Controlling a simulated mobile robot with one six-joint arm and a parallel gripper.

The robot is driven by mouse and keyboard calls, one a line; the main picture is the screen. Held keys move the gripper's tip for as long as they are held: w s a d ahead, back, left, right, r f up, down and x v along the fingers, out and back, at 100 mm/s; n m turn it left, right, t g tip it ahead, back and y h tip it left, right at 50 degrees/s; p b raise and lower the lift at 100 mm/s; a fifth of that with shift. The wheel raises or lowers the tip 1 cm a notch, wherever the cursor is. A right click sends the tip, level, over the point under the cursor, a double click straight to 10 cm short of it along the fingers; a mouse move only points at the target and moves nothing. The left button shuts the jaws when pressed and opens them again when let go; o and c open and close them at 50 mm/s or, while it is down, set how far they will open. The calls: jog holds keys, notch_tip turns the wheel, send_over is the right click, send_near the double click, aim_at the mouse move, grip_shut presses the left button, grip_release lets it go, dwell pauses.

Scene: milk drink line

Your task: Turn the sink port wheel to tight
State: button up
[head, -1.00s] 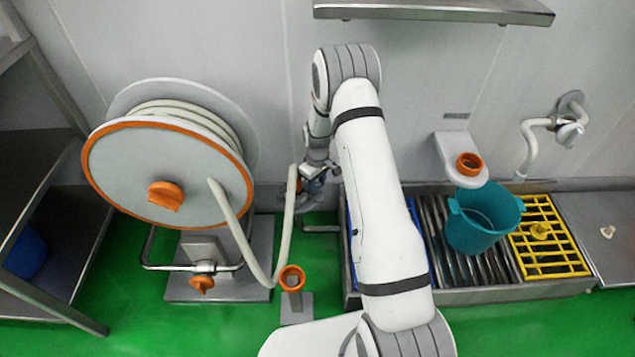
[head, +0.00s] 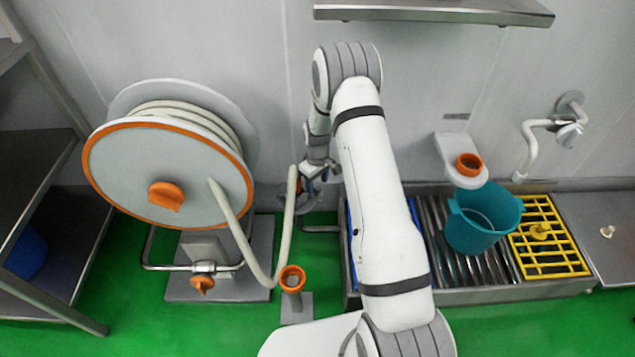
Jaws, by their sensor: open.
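My gripper (head: 316,178) is at the end of my arm, low by the wall between the hose reel and the sink. My wrist and its small size hide most of the jaws. A dark grey rounded part (head: 305,204), perhaps the sink port wheel, shows just below the jaws, above a short metal pipe (head: 320,229) running to the sink's left end. I cannot tell whether the jaws touch it or how far it is turned. The cream hose (head: 290,215) rises just left of the gripper, and its upper end is close to the jaws.
The orange-rimmed hose reel (head: 130,175) stands at left, with an orange valve knob (head: 202,284) below. An orange ring holder (head: 292,279) stands on the floor. The sink (head: 480,290) bears a teal bucket (head: 480,228) and yellow grate (head: 548,250). A shelf (head: 430,12) hangs above.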

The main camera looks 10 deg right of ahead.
aim_at(317, 186)
notch_tip(317, 186, up, 7)
jog(key=shift+p, duration=0.9)
